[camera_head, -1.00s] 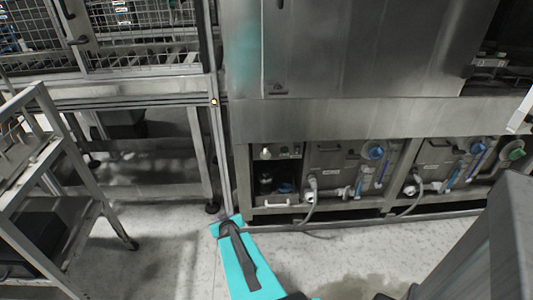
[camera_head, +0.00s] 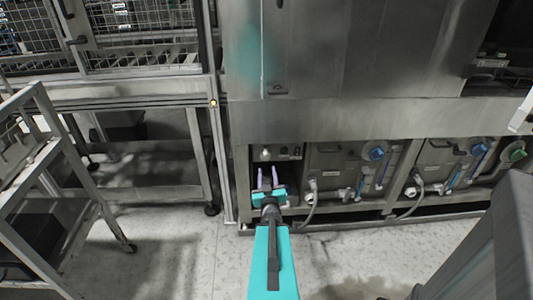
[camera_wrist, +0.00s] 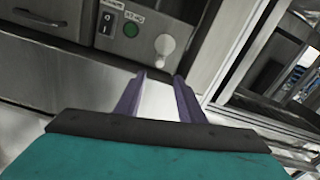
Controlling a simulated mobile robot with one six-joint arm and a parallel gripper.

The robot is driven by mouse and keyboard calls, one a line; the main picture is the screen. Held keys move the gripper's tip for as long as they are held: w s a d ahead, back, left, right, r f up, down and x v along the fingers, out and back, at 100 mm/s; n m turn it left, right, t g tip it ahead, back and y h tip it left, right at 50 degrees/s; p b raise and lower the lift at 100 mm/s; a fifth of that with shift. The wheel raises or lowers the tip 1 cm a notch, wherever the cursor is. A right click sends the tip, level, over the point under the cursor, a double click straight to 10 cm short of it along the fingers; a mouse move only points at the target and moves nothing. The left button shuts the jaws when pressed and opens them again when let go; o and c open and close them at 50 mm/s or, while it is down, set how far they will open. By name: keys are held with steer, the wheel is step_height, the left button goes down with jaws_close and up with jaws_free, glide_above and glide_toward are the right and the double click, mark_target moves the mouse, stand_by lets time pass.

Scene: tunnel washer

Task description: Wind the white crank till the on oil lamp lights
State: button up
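The white crank (camera_head: 265,153) is a small pale knob with a stub at the left of the low control panel; it shows larger in the wrist view (camera_wrist: 166,47). A round green lamp or button (camera_wrist: 131,29) is left of it in the wrist view and right of it in the head view (camera_head: 284,150). It looks dark green, with no clear glow. I cannot tell for sure that it is the oil lamp. My gripper (camera_head: 271,169) is open and empty, its purple fingers (camera_wrist: 160,77) pointing towards the panel, below and apart from the crank in the head view.
A black switch (camera_wrist: 107,23) sits beside the green piece. Grey pump boxes (camera_head: 335,170) with hoses stand right of the panel bay. A metal frame post (camera_head: 222,160) rises to its left. A shelf cart (camera_head: 40,190) stands at far left. The floor between is clear.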

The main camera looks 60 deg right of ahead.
mark_target(265, 151)
steer(key=shift+w+d+b, duration=0.15)
steer(key=shift+w+b, duration=0.05)
steer(key=shift+b, duration=0.25)
steer(key=b+x, duration=0.3)
steer(key=b, duration=0.3)
steer(key=shift+w+d+f+b, duration=0.15)
steer(key=shift+d+f+b, duration=0.05)
steer(key=shift+d+b, duration=0.1)
steer(key=shift+w+d+b, duration=0.2)
steer(key=shift+w+b, duration=0.05)
steer(key=shift+b, duration=0.6)
steer(key=b+x, duration=0.3)
steer(key=b, duration=0.5)
steer(key=shift+r, duration=0.15)
steer(key=shift+b+x, duration=0.45)
steer(key=shift+x, duration=2.35)
steer(key=shift+r, duration=0.1)
